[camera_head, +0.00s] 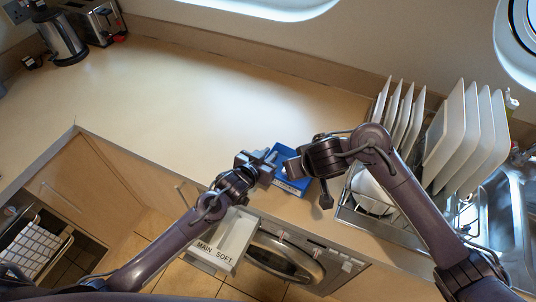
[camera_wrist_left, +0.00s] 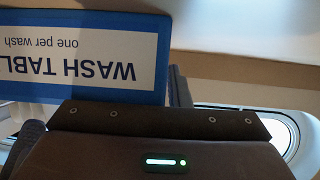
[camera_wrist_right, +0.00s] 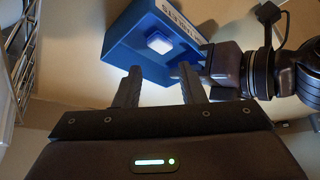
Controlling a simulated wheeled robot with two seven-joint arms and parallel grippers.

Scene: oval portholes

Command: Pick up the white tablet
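The white tablet (camera_wrist_right: 159,42) lies inside an open blue box (camera_wrist_right: 135,42), as my right wrist view shows.
A dish rack with white plates (camera_head: 457,135) stands right of the box, beside a steel sink (camera_head: 510,225). A detergent drawer (camera_head: 235,235) is pulled out below the worktop, above a washing machine door (camera_head: 285,258). A kettle (camera_head: 62,38) and toaster (camera_head: 98,20) stand far left. The middle worktop is clear.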

